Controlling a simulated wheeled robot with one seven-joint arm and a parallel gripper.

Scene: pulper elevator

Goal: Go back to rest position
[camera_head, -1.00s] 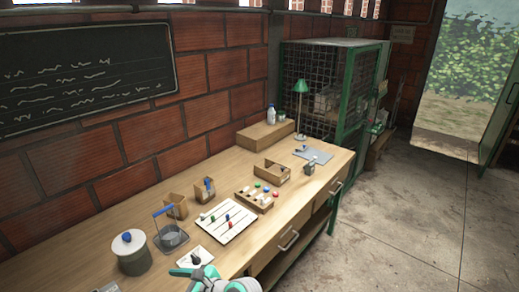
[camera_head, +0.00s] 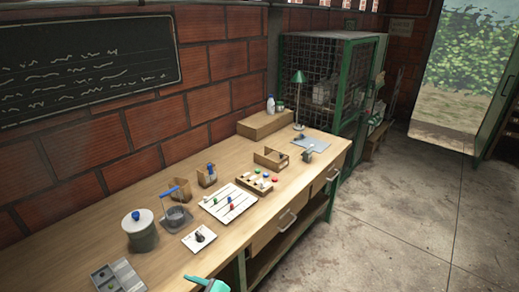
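The wooden workbench (camera_head: 165,262) runs along the brick wall. Nothing on the bench visibly touches my arm.
On the bench stand a lidded pot (camera_head: 140,232), a wire-handled container (camera_head: 176,217), a white card with a dark knob (camera_head: 199,238), a marked board (camera_head: 229,204), a grey tray (camera_head: 118,276) and a green lamp (camera_head: 298,98). The concrete floor (camera_head: 400,220) at right is clear.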

